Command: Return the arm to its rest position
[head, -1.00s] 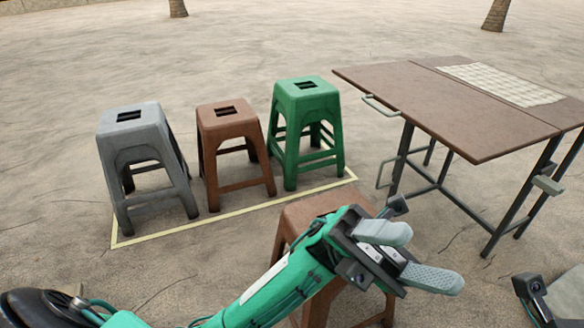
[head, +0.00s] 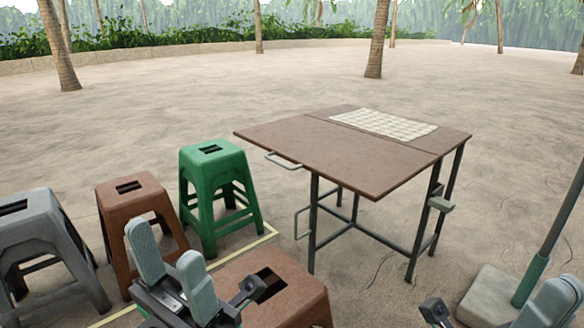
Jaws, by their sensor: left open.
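My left gripper (head: 168,245) is in the lower left of the head view. Its two grey fingers point up and stand apart, open, with nothing between them. It shows in front of a brown stool and overlaps the left edge of a nearer brown stool (head: 285,290). No contact with either can be made out. Part of my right gripper (head: 555,302) shows at the bottom right corner. One grey finger pad is seen there, and the rest is cut off by the frame.
A grey stool (head: 40,240), a brown stool (head: 135,200) and a green stool (head: 212,182) stand in a row by a pale ground line. A brown folding table (head: 330,150) with a checked cloth (head: 385,123) stands right of them. A pole on a pale base (head: 488,292) is at right.

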